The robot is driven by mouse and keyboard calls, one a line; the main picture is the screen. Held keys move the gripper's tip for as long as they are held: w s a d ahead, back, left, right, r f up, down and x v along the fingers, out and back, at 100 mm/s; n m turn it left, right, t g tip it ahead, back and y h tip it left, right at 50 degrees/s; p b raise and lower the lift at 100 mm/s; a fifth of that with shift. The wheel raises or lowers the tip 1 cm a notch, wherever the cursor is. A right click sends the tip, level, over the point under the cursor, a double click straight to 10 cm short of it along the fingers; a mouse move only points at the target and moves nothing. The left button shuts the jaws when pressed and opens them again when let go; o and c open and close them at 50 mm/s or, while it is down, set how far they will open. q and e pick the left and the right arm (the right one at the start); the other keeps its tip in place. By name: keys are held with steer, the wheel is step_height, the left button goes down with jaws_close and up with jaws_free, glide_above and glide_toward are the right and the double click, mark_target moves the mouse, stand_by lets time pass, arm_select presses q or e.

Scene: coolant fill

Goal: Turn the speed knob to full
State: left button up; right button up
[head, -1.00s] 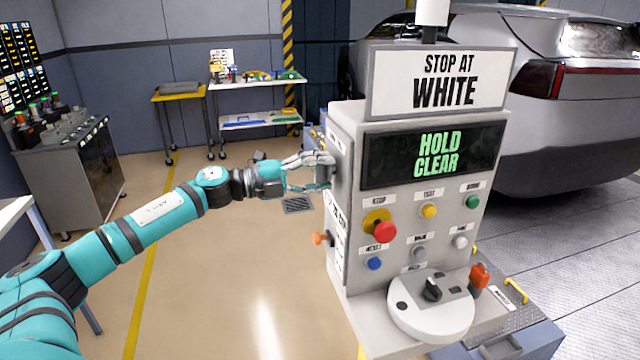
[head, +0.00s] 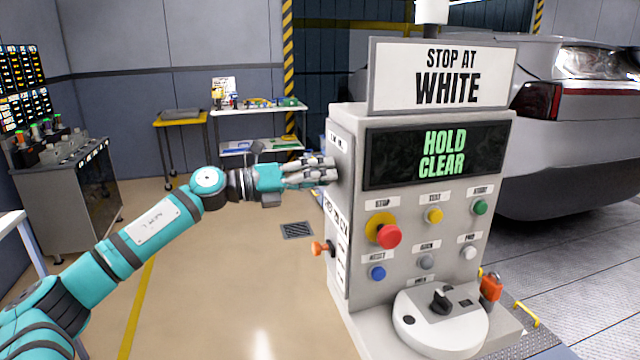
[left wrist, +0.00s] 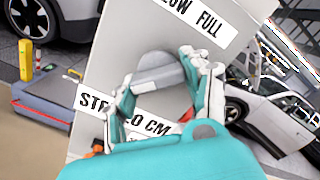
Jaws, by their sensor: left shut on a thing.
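The speed knob (left wrist: 158,68) is a round grey dial with a raised bar, on the side panel of the grey control console (head: 349,235). The bar lies across the dial, tilted slightly up to the right in the left wrist view. A label (left wrist: 196,18) reading "...LOW FULL" is above it; its left end is cut off. My left gripper (head: 328,171) is at the console's left side. In the left wrist view its fingers (left wrist: 162,80) are on both sides of the knob, shut on it. In the head view, the fingers hide the knob. My right gripper is out of view.
An orange knob (head: 322,248) sticks out lower on the same side. The console front has several buttons and a display (head: 434,154) reading "HOLD CLEAR". A silver car (head: 590,130) stands behind it.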

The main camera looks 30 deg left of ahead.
arm_select(q)
steer(key=shift+f+m, duration=0.15)
steer(key=shift+m, duration=0.15)
steer(key=o, duration=1.2)
steer(key=shift+s+a, duration=0.1)
steer(key=shift+v, duration=5.9)
steer(key=shift+a, duration=0.1)
